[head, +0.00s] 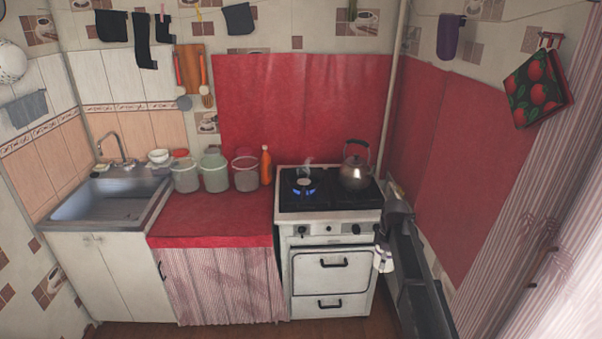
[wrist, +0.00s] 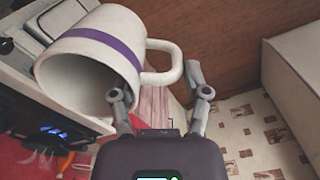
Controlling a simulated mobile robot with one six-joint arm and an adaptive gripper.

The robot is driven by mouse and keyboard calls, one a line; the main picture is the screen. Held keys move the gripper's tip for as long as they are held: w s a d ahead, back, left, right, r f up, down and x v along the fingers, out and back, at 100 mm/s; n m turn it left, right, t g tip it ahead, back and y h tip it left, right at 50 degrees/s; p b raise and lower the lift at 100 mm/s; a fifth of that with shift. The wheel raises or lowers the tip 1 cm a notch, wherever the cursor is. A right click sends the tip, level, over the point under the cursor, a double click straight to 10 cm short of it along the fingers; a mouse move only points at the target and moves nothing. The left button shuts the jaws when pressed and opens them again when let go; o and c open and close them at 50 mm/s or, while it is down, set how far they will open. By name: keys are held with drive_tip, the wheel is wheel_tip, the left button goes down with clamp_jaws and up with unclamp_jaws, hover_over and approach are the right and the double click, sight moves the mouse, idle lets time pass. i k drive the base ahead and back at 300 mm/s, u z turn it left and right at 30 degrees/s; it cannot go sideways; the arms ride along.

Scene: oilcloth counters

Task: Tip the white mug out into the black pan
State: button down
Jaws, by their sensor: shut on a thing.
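A white mug with a purple band (wrist: 95,45) fills the upper left of the wrist view. Its mouth faces the camera and its inside looks pale, with no contents to be made out. My gripper (wrist: 164,92) has its fingers on either side of the mug's handle and is shut on it. In the head view the mug (head: 384,262) shows small and white, below my gripper (head: 383,238), in front of the stove's right edge. I cannot make out a black pan in either view; the dark stove top (head: 325,203) has a lit blue burner.
A metal kettle (head: 355,172) stands at the stove's back right. The lit flame (head: 304,188) is at the left of the stove. Several jars (head: 215,172) and an orange bottle (head: 266,166) line the back of the red counter (head: 215,218). The counter's front is clear. A sink (head: 112,198) is at left.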

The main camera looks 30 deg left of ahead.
sight(292, 177)
drive_tip(key=u, duration=0.75)
drive_tip(key=i, duration=1)
